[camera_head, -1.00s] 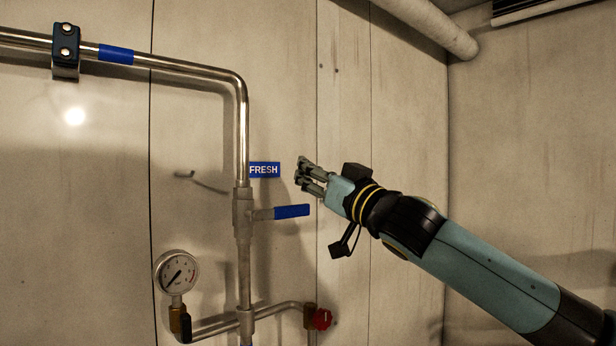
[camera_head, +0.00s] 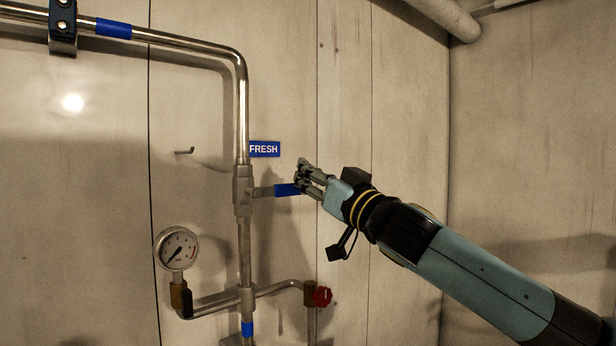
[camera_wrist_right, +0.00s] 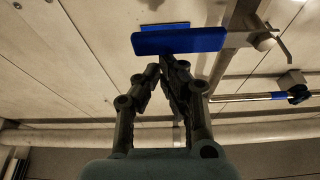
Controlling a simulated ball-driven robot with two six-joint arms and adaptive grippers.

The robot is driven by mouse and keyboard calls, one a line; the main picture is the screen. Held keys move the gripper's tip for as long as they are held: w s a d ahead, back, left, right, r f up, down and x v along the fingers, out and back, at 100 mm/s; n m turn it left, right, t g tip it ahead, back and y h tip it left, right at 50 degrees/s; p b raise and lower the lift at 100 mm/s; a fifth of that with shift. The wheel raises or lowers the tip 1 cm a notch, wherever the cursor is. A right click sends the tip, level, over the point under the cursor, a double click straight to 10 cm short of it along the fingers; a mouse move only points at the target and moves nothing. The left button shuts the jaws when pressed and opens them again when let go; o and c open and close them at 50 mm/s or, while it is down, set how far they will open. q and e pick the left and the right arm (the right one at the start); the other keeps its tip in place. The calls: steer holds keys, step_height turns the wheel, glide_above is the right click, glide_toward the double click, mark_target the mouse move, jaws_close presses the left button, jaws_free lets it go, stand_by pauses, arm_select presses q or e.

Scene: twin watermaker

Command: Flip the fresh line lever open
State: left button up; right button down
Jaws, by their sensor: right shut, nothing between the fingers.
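The fresh line lever is a blue handle (camera_head: 287,190) that points sideways to the right from a grey valve body (camera_head: 243,190) on the vertical steel pipe. A blue FRESH label (camera_head: 265,149) is on the wall just above it. My right gripper (camera_head: 301,175) is shut and empty at the handle's right end, and its fingers hide that end. In the right wrist view the handle (camera_wrist_right: 180,42) lies across, just beyond the closed fingertips (camera_wrist_right: 166,66). I cannot tell whether they touch. My left gripper is not in view.
A pressure gauge (camera_head: 177,249) and a red knob (camera_head: 322,296) sit below the valve on branch pipes. A pipe clamp (camera_head: 62,25) is at the upper left. A small hook (camera_head: 184,151) is on the wall left of the pipe. The wall right of the gripper is clear.

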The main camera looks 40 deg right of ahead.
mark_target(305, 194)
steer(key=f+m+h+b, duration=0.1)
steer(key=f+m+b, duration=0.1)
steer(key=m+b, duration=0.1)
steer(key=f+m+h+b, duration=0.2)
steer(key=m+b, duration=0.1)
steer(key=shift+d+f+b, duration=0.2)
steer(key=shift+f+b, duration=0.05)
steer(key=shift+b, duration=0.15)
steer(key=a+f+m+g+h+b, duration=0.1)
steer(key=a+f+m+g+h, duration=0.2)
steer(key=m, duration=1.2)
steer(key=shift+s+a+f+m+g, duration=0.3)
steer(key=shift+a+f+g, duration=0.5)
steer(key=shift+a+f, duration=1.35)
steer(key=shift+d+f, duration=0.2)
steer(key=shift+f, duration=0.05)
steer(key=shift+w, duration=0.1)
